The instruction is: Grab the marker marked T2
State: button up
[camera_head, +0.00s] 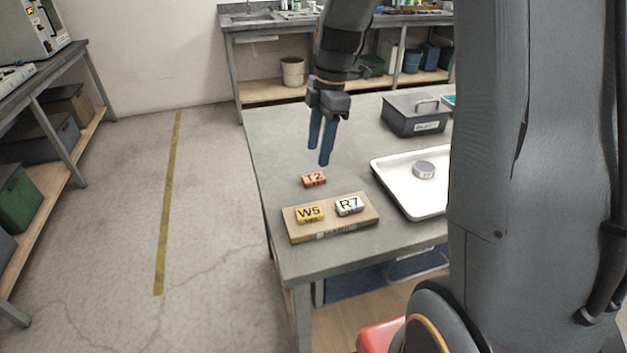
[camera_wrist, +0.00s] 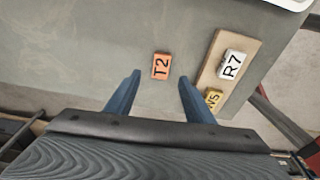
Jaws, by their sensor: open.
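The orange marker T2 (camera_head: 314,179) lies flat on the grey table, just behind a tan board (camera_head: 335,230). It also shows in the wrist view (camera_wrist: 161,66), ahead of my fingertips and between their lines. My gripper (camera_head: 320,157) points down above the table, with its two blue fingers apart and nothing between them. The fingers also show in the wrist view (camera_wrist: 160,79). My gripper is above and behind T2 in the head view, not touching it.
A yellow marker W5 (camera_head: 310,214) and a white marker R7 (camera_head: 349,205) sit on the tan board. A white tray (camera_head: 392,181) with a round metal piece (camera_head: 424,169) is to the right. A dark box (camera_head: 415,115) stands behind the tray. The table left of T2 is clear.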

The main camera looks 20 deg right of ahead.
aim_at(314, 177)
jog(key=shift+s+a+f+p, duration=0.1)
jog(key=shift+a+f+p, duration=0.15)
jog(key=shift+f, duration=0.95)
jog(key=shift+a+f+p, duration=0.1)
jog(key=shift+f+p, duration=0.3)
jog(key=shift+f, duration=0.75)
jog(key=shift+s+a+f+p, duration=0.1)
jog(key=shift+a+f+p, duration=0.15)
jog(key=shift+f, duration=0.95)
jog(key=shift+d, duration=0.1)
jog(key=c, duration=1.1)
